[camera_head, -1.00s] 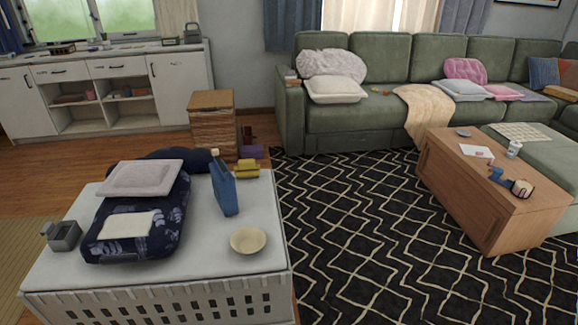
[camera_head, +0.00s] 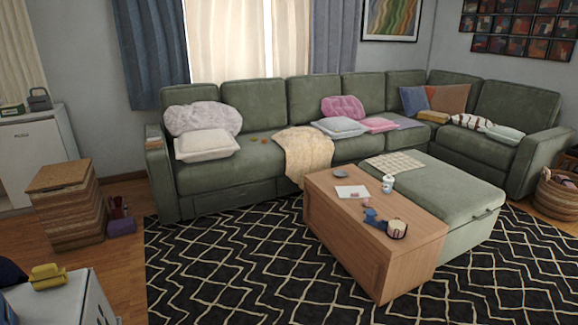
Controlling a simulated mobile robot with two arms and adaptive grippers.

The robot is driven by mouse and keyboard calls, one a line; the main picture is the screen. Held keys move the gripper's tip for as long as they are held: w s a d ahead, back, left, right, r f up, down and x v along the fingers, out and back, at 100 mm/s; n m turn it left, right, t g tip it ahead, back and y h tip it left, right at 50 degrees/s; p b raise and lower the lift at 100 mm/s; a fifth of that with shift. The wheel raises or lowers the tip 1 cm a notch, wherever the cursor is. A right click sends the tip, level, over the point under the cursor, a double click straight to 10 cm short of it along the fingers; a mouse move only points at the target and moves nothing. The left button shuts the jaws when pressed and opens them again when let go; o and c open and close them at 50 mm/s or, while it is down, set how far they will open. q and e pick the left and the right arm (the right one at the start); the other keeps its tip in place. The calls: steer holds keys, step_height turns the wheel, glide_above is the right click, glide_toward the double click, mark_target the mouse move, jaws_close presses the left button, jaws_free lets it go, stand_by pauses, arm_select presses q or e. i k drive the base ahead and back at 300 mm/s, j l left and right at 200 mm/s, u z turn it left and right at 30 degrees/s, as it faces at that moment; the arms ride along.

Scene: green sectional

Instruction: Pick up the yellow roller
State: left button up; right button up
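A yellow-orange block-like item (camera_head: 433,117) also lies on the right part of the sofa. Neither of my grippers is in view.
A wooden coffee table (camera_head: 340,240) with a cup (camera_head: 388,183), a paper and small items stands beside a green ottoman (camera_head: 440,190). A green sectional (camera_head: 230,178) lines the back. A wicker box (camera_head: 68,210) stands left. The black patterned rug (camera_head: 235,265) has free room.

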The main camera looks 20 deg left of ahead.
mark_target(48, 276)
steer(key=i+u, duration=0.35)
steer(key=i, duration=0.15)
steer(key=i+l+u, duration=0.35)
steer(key=i+j+u, duration=0.15)
steer(key=i+u, duration=0.5)
steer(key=u, duration=0.25)
steer(key=i+l+u, duration=0.1)
steer(key=i+u, duration=0.35)
steer(key=i+l+u, duration=0.2)
steer(key=u, duration=0.2)
